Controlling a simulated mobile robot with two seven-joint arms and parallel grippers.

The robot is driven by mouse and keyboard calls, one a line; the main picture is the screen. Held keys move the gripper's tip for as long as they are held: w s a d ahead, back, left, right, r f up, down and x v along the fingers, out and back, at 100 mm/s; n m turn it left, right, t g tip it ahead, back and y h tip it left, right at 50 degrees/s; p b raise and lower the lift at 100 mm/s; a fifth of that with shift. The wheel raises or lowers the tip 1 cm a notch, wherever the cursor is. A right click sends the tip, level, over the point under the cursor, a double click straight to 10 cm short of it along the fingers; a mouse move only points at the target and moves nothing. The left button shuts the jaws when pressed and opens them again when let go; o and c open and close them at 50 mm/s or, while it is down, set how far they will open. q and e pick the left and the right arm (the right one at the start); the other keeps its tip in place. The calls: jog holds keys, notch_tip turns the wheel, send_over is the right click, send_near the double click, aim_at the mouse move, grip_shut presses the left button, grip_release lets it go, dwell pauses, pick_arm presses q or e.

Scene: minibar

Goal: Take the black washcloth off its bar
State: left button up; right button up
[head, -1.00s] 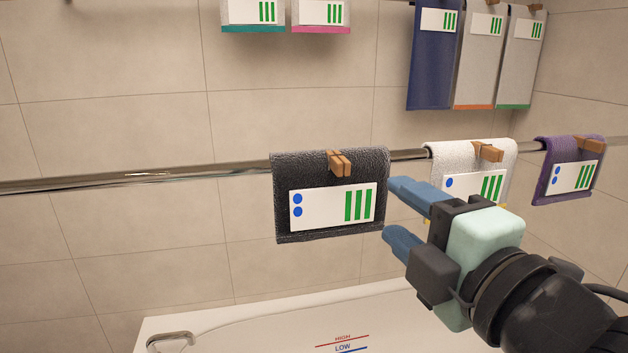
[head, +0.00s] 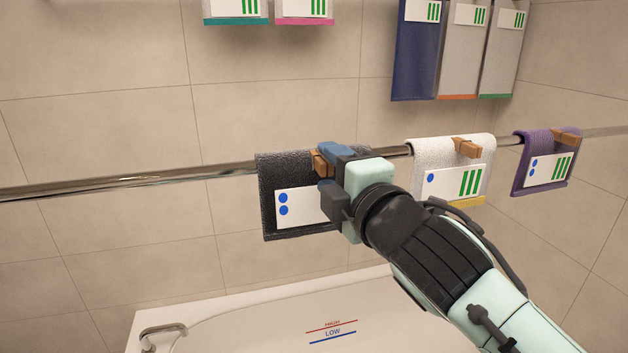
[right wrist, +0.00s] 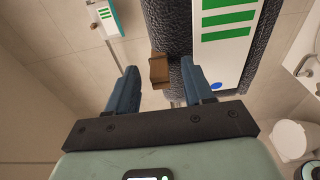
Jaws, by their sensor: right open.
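The black washcloth (head: 270,180) hangs over the metal bar, with a wooden clip (head: 317,165) at its top and a white label with blue dots and green bars on its front. My right gripper (head: 330,172) is open in front of the cloth's upper right part and hides that part in the head view. In the right wrist view, the clip (right wrist: 159,70) shows between the two blue fingertips, with the black cloth (right wrist: 165,25) behind it. I cannot tell whether the fingers touch the clip or cloth. My left gripper is not in view.
The bar (head: 130,183) is bare to the left. A white washcloth (head: 430,155) and a purple one (head: 524,165) hang clipped to the right. More towels (head: 412,60) hang above. A white tub (head: 215,325) with a grab handle (head: 160,333) stands below.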

jog(key=shift+w+a, duration=0.1)
jog(key=shift+w, duration=0.35)
jog(key=shift+s, duration=0.25)
jog(key=shift+c, duration=1)
grip_shut()
jog(key=shift+r, duration=0.15)
